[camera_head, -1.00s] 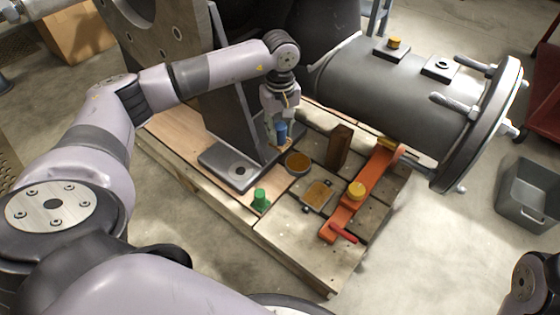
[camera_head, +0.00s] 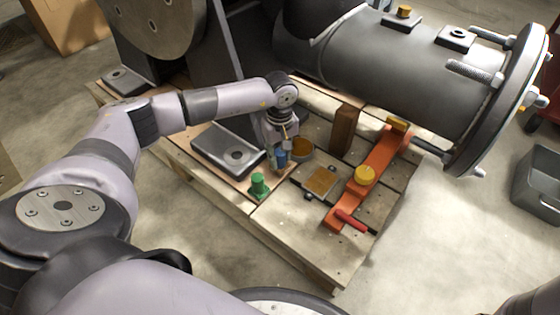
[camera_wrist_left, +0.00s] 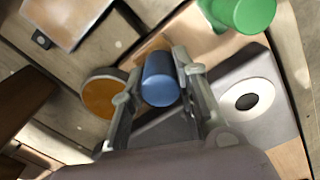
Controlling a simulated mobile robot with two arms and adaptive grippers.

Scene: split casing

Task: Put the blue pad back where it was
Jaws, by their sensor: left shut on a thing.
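The blue pad (camera_head: 280,158) is a small blue cylinder held between the fingers of my left gripper (camera_head: 279,160). In the left wrist view the blue pad (camera_wrist_left: 160,80) sits between the two fingertips, with the gripper (camera_wrist_left: 158,85) shut on it. It is over the pallet, between the green knob and the round orange-brown disc. I cannot tell whether its underside touches the surface. My right gripper is not in view.
Close by are the green knob (camera_head: 259,185), the brown disc (camera_head: 301,148) and the grey plate with a hole (camera_head: 220,150). An orange bar (camera_head: 372,170) and a brown upright block (camera_head: 343,128) stand to the right. A large grey flanged cylinder (camera_head: 400,75) is behind.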

